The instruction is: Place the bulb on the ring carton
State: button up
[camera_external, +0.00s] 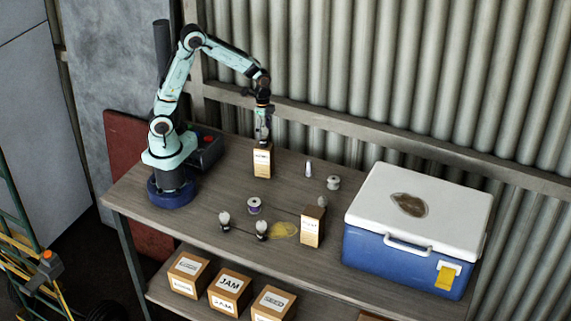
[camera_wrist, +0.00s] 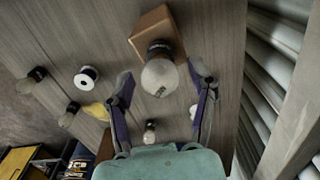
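A bulb (camera_wrist: 160,77) with a pale round glass and dark collar appears in the wrist view, glass towards the camera. Its collar end is at the top of a brown carton (camera_wrist: 153,25), and it looks seated there, though contact is not clear. In the external view this carton (camera_external: 262,163) stands near the back of the bench, directly below my gripper (camera_external: 263,138); its label is too small to read. In the wrist view my gripper (camera_wrist: 162,72) has its fingers spread on either side of the bulb, with gaps visible. A second labelled carton (camera_external: 311,229) stands nearer the front.
Another bulb (camera_external: 322,201) is partly behind the second carton. A white cone (camera_external: 308,169) and spool (camera_external: 333,183) stand behind. A cooler (camera_external: 383,253) fills the right end.

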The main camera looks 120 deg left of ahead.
aim_at(263, 128)
notch_tip(263, 128, up, 12)
jog(key=s+d, duration=0.3)
jog(key=d, duration=1.1)
jog(key=s+d+f+n, duration=0.1)
jog(key=s+d+f, duration=0.2)
jog(key=s+d, duration=0.4)
jog(key=shift+s+d+y, duration=0.2)
jog(key=shift+s+y, duration=0.05)
jog(key=shift+y, duration=0.15)
jog(key=shift+o, duration=0.4)
